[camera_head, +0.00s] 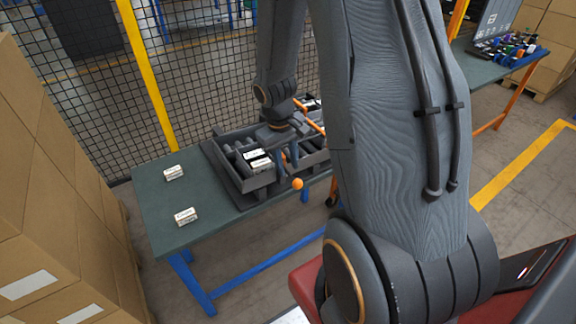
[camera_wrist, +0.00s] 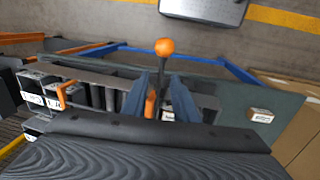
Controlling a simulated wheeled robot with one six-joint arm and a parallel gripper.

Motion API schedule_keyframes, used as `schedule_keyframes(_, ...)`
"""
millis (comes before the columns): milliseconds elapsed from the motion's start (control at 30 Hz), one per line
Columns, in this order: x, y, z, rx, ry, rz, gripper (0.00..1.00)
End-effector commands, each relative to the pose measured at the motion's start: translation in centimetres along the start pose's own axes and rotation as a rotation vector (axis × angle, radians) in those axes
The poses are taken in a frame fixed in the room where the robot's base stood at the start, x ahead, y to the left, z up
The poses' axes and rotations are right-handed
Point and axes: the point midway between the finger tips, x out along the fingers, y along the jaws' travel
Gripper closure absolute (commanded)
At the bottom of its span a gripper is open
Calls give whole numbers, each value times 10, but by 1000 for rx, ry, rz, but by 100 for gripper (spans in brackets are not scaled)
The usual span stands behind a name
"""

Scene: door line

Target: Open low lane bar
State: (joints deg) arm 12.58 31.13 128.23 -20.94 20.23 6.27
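A dark lane rack (camera_head: 228,178) with several lanes holding pale-labelled boxes (camera_head: 258,161) stands on the green table. An orange ball knob (camera_head: 297,184) sticks out at its front; in the wrist view the knob (camera_wrist: 165,46) tops a dark stem running back between my fingers. My gripper (camera_head: 289,158) is at the rack front, just behind the knob. In the wrist view its two blue-grey fingers (camera_wrist: 160,78) stand apart on either side of the stem, with gaps visible. An orange bar piece (camera_wrist: 150,104) shows beside the left finger. How the knob joins a bar is hidden.
Two small white boxes lie on the table's left part (camera_head: 174,173), (camera_head: 186,216). Stacked cartons (camera_head: 60,200) stand at the left, and a mesh fence (camera_head: 90,90) with a yellow post runs behind. A second table (camera_head: 478,72) with small items is at the right.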

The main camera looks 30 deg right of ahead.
Motion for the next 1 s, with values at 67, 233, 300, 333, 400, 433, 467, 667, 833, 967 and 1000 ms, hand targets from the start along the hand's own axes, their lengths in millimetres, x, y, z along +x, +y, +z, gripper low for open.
schedule_keyframes(67, 7, 0, 0, -2, -1, 0, 74)
schedule_keyframes(233, 14, 0, 0, -1, 0, -1, 74)
schedule_keyframes(300, 15, 0, 0, -1, 1, -1, 74)
schedule_keyframes(333, 15, 0, 0, -1, 1, -1, 74)
schedule_keyframes(400, 15, 0, 0, -1, 1, -1, 74)
schedule_keyframes(433, 15, 0, 0, -1, 1, -1, 74)
schedule_keyframes(467, 15, 0, 0, -1, 1, -1, 74)
schedule_keyframes(667, 15, 0, 0, -1, 1, -1, 99)
schedule_keyframes(833, 15, 0, 0, -1, 1, -1, 100)
schedule_keyframes(967, 15, 0, 0, -1, 1, -1, 100)
schedule_keyframes(1000, 15, 0, 0, -1, 1, -1, 100)
